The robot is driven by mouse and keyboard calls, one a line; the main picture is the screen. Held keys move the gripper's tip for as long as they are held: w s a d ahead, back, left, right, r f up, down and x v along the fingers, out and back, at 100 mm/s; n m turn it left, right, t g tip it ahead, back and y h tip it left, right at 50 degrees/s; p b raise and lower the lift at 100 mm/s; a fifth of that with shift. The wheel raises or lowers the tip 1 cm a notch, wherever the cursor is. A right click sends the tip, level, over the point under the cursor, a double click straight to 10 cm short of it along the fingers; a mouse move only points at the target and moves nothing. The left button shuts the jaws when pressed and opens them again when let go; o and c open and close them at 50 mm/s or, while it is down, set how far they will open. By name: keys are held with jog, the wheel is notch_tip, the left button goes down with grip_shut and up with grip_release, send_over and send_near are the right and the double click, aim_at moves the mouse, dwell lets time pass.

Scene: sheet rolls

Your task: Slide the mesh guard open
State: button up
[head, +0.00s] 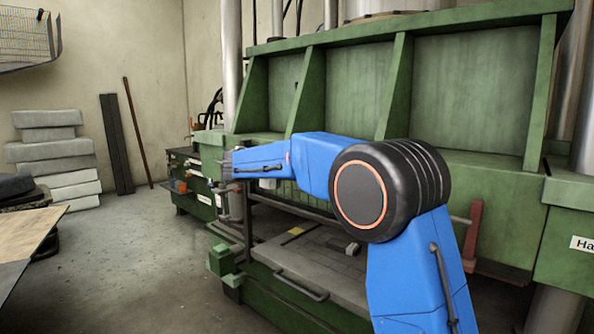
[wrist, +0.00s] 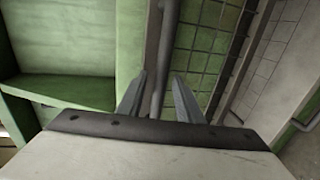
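The mesh guard (head: 290,194) shows in part in the head view, below my blue arm at the front of the green press; the arm hides much of it. In the wrist view its mesh (wrist: 196,52) is right of centre, with a grey upright bar (wrist: 166,42) along its left side. My gripper (wrist: 159,76) is open, with one finger on each side of the lower end of this bar. The fingers look apart from the bar, but I cannot tell whether they touch it. In the head view the gripper cannot be made out clearly.
The green press (head: 470,90) fills the right and middle. Its grey bed (head: 325,265) has a front handle (head: 300,284). A green tool cabinet (head: 190,185) stands behind at left. Grey blocks (head: 55,155) are stacked by the wall. A board (head: 25,235) juts in at left. Floor between is clear.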

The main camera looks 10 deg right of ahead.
jog(key=v, duration=1.7)
jog(key=shift+a, duration=0.2)
jog(key=shift+s, duration=0.1)
jog(key=s+d+f+m+g+y, duration=0.1)
jog(key=s+d+f+g+y, duration=0.1)
jog(key=s+d+f, duration=0.35)
jog(key=s+d+f+g+y, duration=0.1)
jog(key=s+d+f+y, duration=0.1)
jog(key=s+d, duration=0.7)
jog(key=s+d+f+m+g+y, duration=0.1)
jog(key=s+d+f+g+y, duration=0.1)
jog(key=s+d+f, duration=0.35)
jog(key=s+f+m+y, duration=0.1)
jog(key=s+f+y, duration=0.1)
jog(key=s+f, duration=0.3)
jog(key=s+f+m+y, duration=0.2)
jog(key=s+f, duration=0.3)
jog(key=s, duration=0.8)
jog(key=s+d+f+m+y, duration=0.1)
jog(key=s+f+m+y, duration=0.1)
jog(key=s+f, duration=0.4)
jog(key=s, duration=0.3)
jog(key=shift+t+y, duration=0.3)
jog(key=shift+o, duration=0.2)
